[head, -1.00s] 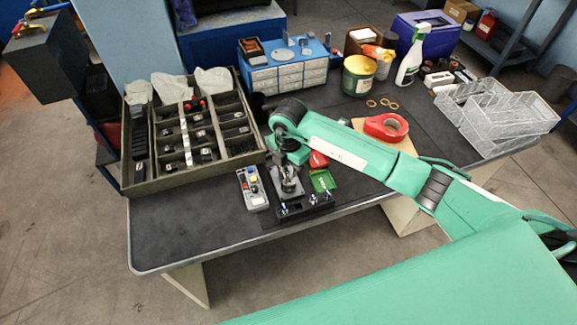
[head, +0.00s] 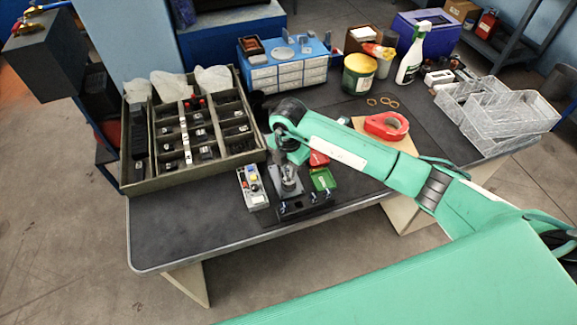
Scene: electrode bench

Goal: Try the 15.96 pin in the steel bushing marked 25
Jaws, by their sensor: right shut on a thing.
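My right gripper (head: 290,188) comes in from the right and points down over a dark fixture block (head: 305,207) near the front edge of the bench. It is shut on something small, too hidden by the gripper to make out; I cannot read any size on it. A steel bushing marked 25 cannot be told apart here, as the gripper covers the middle of the fixture. I cannot tell whether the held thing is above the fixture or inside it. My left gripper is not in view.
A compartment tray (head: 128,160) with dark blocks stands left. Red tape (head: 386,126) and wire baskets (head: 505,110) are to the right. The front left bench is clear.

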